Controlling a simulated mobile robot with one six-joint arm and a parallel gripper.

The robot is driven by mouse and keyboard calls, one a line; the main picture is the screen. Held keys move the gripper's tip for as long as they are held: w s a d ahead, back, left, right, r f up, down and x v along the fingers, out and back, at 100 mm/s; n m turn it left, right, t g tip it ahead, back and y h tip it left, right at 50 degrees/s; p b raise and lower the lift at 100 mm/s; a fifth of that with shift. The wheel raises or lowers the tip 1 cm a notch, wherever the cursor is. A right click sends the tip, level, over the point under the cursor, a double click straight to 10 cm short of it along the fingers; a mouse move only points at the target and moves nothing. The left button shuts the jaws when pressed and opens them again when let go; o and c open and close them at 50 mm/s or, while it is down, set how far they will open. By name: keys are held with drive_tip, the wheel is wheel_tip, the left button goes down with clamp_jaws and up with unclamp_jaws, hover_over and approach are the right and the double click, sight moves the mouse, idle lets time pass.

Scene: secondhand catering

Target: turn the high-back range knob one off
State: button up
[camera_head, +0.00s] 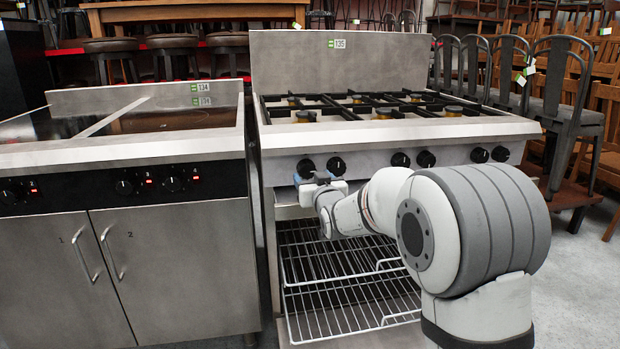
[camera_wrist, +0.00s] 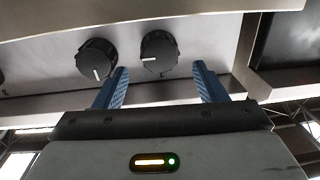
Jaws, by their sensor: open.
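The high-back range (camera_head: 340,62) stands at centre, with a row of black knobs on its front panel. Knob one (camera_head: 306,168) is the leftmost; the wrist view seems turned over, and there it is the right-hand knob (camera_wrist: 160,50). Its white mark lies sideways, pointing left in the wrist view. The neighbouring knob (camera_wrist: 97,59) has its mark pointing down in that view. My gripper (camera_wrist: 160,70) is open and empty, its blue fingers just short of knob one, one toward each side. In the head view my gripper (camera_head: 314,179) is just below the knob.
Wire racks (camera_head: 340,290) fill the range's open space below the panel. A steel cooker (camera_head: 175,270) with lit red indicators stands close on the left. Metal chairs (camera_head: 560,105) stand at right, and stools (camera_head: 172,50) behind. Grey floor (camera_head: 575,290) shows at lower right.

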sight(308, 171)
drive_tip(key=shift+b+x, duration=0.4)
drive_tip(key=shift+x, duration=1.9)
drive_tip(key=shift+d, duration=0.1)
drive_tip(key=c, duration=1)
